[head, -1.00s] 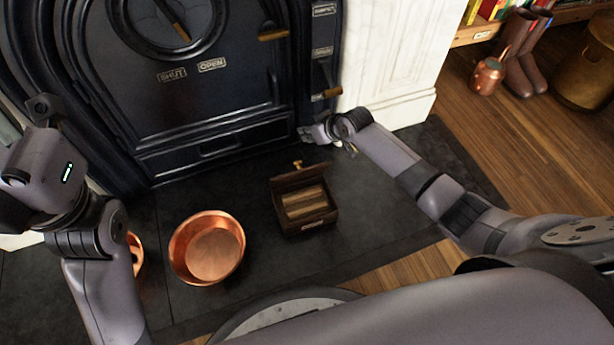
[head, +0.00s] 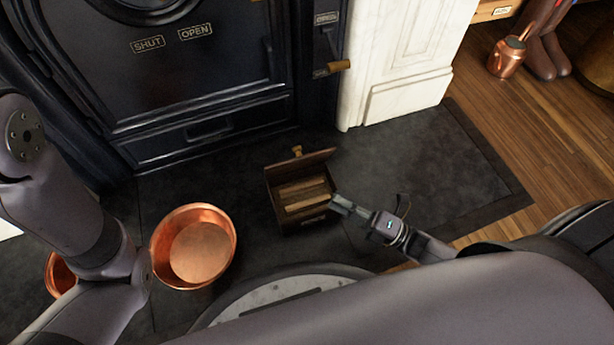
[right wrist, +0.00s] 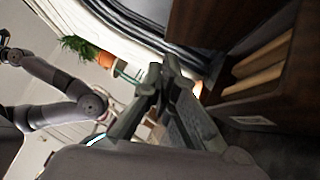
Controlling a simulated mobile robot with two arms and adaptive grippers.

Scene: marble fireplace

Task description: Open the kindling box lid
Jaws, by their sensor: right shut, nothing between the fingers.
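The kindling box (head: 279,212) is a small dark wooden box on the hearth in the head view. Its lid (head: 319,159) stands raised at the back edge, with a brass knob (head: 297,150) at the top. Pale kindling sticks (head: 304,193) show inside. In the right wrist view the box (right wrist: 250,108) fills the right side, with sticks (right wrist: 262,66) in it. My right gripper (head: 334,203) is shut and empty at the box's right side; contact is unclear. Its closed fingers also show in the right wrist view (right wrist: 168,66). My left gripper is out of view.
A copper pan (head: 198,250) stands left of the box, with another copper vessel (head: 60,276) partly behind my left arm. The black stove (head: 205,95) rises behind. Slate hearth (head: 410,165) is clear at right. A copper can (head: 507,58) and boots are farther off.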

